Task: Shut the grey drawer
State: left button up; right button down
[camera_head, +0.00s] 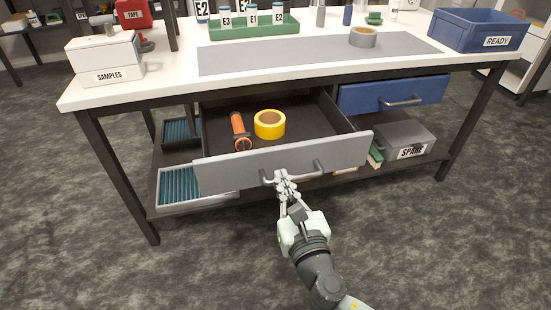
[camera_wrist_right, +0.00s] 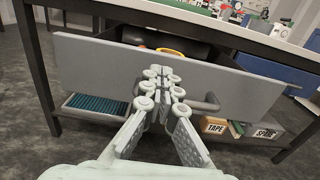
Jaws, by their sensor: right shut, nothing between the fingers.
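The grey drawer (camera_head: 222,172) stands pulled out below the bench top in the head view. An orange-handled tool (camera_head: 239,131) and a yellow tape roll (camera_head: 270,124) lie inside it. Its bar handle (camera_head: 318,166) runs across the front. My right gripper (camera_head: 284,178) is shut and empty, its fingertips at the middle of the drawer front, overlapping the handle. In the right wrist view the shut fingers (camera_wrist_right: 164,82) are in front of the drawer front (camera_wrist_right: 90,70). Whether they touch it I cannot tell. My left gripper is not in view.
The lower shelf holds a grey SPARE box (camera_head: 405,140) and ribbed trays (camera_head: 175,187). The bench top (camera_head: 180,75) carries a SAMPLES box (camera_head: 105,55), a green rack (camera_head: 285,27) and a blue READY bin (camera_head: 480,30). The floor in front is clear.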

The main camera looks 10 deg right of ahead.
aim_at(272, 152)
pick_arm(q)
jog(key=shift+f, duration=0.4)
pick_arm(e)
jog(key=w, duration=0.6)
jog(key=shift+w+a, duration=0.1)
jog(key=shift+w, duration=0.15)
jog(key=shift+w, duration=0.1)
jog(key=shift+w, duration=0.25)
jog(key=w, duration=1.2)
jog(key=shift+w+a+p, duration=0.2)
jog(key=shift+w+p, duration=0.1)
jog(key=shift+w, duration=0.1)
jog(key=w+b, duration=0.1)
jog(key=w, duration=0.3)
jog(key=w+b, duration=0.1)
jog(key=w, duration=0.4)
jog(key=shift+w+a+b, duration=0.2)
jog(key=shift+w+b, duration=0.05)
jog(key=shift+b, duration=0.1)
jog(key=shift+w, duration=0.6)
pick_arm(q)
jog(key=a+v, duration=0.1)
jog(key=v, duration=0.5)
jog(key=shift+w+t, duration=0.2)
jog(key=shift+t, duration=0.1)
pick_arm(e)
jog(key=shift+r, duration=0.2)
